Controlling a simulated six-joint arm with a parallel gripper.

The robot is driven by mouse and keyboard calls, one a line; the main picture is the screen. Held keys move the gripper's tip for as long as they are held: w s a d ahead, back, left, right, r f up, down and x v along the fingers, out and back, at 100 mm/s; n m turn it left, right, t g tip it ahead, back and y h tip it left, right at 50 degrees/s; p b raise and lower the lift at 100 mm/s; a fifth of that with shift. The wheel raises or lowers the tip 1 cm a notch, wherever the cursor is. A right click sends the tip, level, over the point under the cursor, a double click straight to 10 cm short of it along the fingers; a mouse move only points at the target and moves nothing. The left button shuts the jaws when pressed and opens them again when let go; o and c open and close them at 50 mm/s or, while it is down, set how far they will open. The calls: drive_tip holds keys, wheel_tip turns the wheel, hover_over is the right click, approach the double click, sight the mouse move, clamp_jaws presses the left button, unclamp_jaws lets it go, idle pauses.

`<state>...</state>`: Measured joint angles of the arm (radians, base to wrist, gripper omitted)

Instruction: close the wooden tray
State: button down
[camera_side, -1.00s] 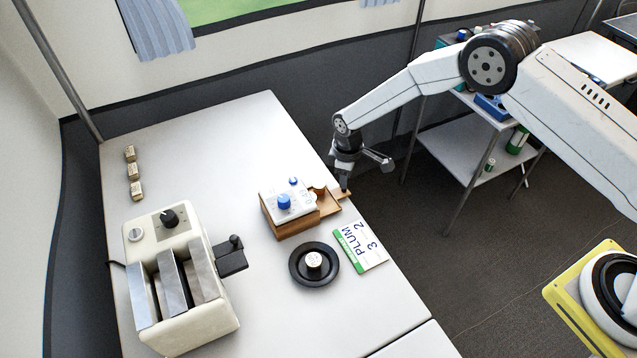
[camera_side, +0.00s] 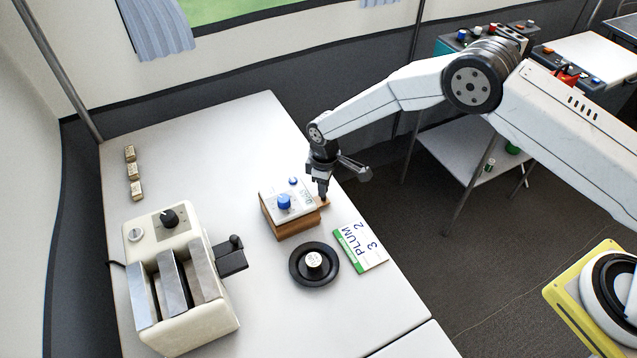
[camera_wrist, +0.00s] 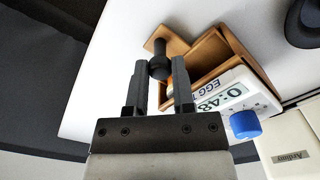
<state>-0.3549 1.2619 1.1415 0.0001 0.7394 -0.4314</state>
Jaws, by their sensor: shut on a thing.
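The wooden tray (camera_wrist: 176,42) slides in a wooden box (camera_side: 291,228) below a white egg timer (camera_side: 284,193). In the side view, little more than its front tab (camera_side: 327,203) shows past the box. The wrist view shows a dark round knob (camera_wrist: 159,69) on the tray and some bare wooden walls beside the timer. My gripper (camera_side: 323,197) is at the tab, pointing down. In the wrist view my gripper (camera_wrist: 159,64) has a finger on each side of the knob and is shut on it. How much of the tray is still out is partly hidden.
A black round dish (camera_side: 300,277) with a small white-topped piece stands in front of the box. A PLUM card (camera_side: 361,246) lies to the right. A cream toaster (camera_side: 183,285) stands at left. Several small blocks (camera_side: 134,172) lie at the back left.

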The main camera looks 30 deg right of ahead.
drive_tip(key=shift+a+r, duration=0.1)
drive_tip(key=shift+a, duration=0.5)
drive_tip(key=shift+c, duration=2.2)
unclamp_jaws()
drive_tip(key=shift+d, duration=0.1)
drive_tip(key=shift+r, duration=3.85)
